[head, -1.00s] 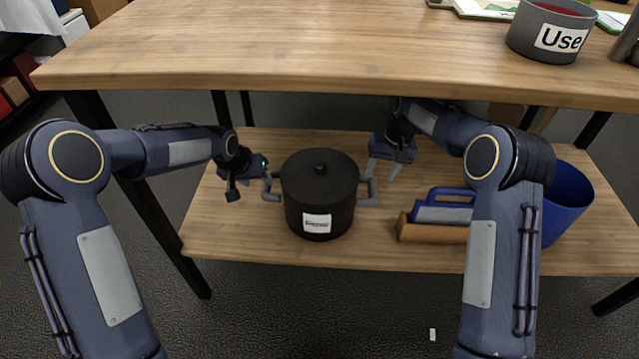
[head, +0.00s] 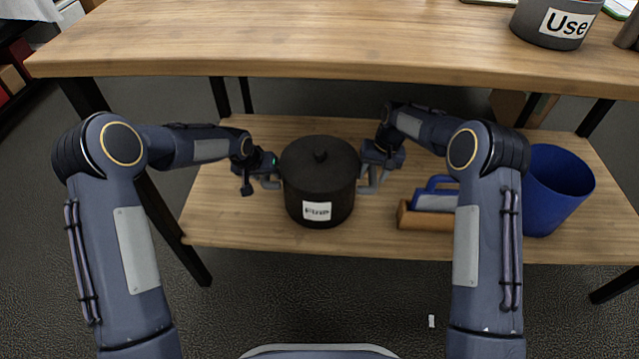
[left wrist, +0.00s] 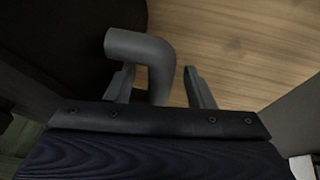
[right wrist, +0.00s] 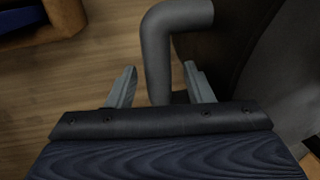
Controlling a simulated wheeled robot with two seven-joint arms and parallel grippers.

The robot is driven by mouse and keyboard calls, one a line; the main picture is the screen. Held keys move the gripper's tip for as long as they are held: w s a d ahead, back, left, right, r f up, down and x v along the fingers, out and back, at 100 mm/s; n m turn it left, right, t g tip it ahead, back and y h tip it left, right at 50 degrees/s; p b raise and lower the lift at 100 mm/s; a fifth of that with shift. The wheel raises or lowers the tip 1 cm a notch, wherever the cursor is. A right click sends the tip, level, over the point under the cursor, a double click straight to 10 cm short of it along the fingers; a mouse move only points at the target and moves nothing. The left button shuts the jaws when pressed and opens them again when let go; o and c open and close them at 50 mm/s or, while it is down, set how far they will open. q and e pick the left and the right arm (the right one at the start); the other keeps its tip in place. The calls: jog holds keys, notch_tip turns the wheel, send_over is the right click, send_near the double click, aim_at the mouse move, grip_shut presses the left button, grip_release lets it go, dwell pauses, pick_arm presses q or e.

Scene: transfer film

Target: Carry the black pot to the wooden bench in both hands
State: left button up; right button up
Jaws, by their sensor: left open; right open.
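The black pot (head: 319,185) stands upright on the lower wooden shelf of the bench, lid on, with a white label on its front. It has a grey handle on each side. My left gripper (head: 262,180) is at the left handle; in the left wrist view that handle (left wrist: 157,58) lies between the open fingers (left wrist: 162,88). My right gripper (head: 374,178) is at the right handle; in the right wrist view that handle (right wrist: 157,45) lies between the open fingers (right wrist: 160,88). Neither gripper is closed on its handle. The wooden bench top (head: 300,55) is above the shelf.
A grey container (head: 553,27) labelled "Use" stands at the right of the bench top. On the shelf right of the pot are a wooden tray (head: 425,219) with a blue-handled thing (head: 436,201) and a blue bin (head: 556,190). The middle of the bench top is clear.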

pick_arm(q)
jog(key=shift+w+d+f, duration=0.1)
jog(key=shift+w+f, duration=0.1)
jog(key=shift+f, duration=0.2)
pick_arm(e)
jog(key=shift+a+f, duration=0.1)
jog(key=shift+f, duration=0.35)
pick_arm(q)
grip_shut()
pick_arm(e)
grip_shut()
dwell(0.5)
